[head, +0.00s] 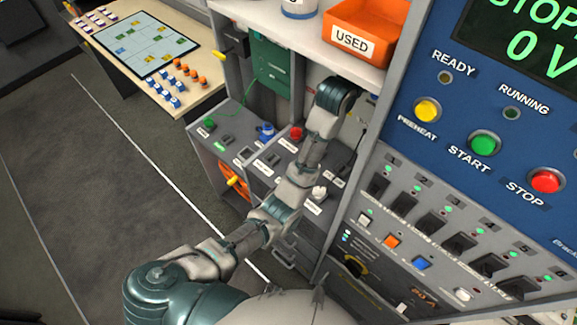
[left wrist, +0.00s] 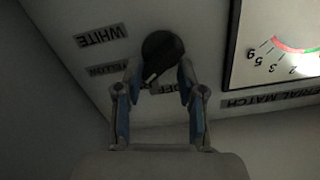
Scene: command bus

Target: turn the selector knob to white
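The selector knob (left wrist: 162,55) is black and round with a white pointer mark. It is on a pale panel in the left wrist view. The mark faces down and left, between a blurred middle label (left wrist: 103,70) and the partly hidden "OFF" label (left wrist: 172,88). The "WHITE" label (left wrist: 101,37) is farther up and left; the lettering is upside down. My left gripper (left wrist: 160,66) has its fingers apart, one on each side of the knob. I cannot tell whether they touch it. In the head view its fingers are hidden. My right gripper is not in view.
A dial gauge (left wrist: 285,45) is right of the knob. In the head view, a blue control panel (head: 420,60) with several buttons stands right of my left arm. An orange "USED" bin (head: 385,20) sits on the shelf above. Several switches and buttons are on the low console (head: 232,120).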

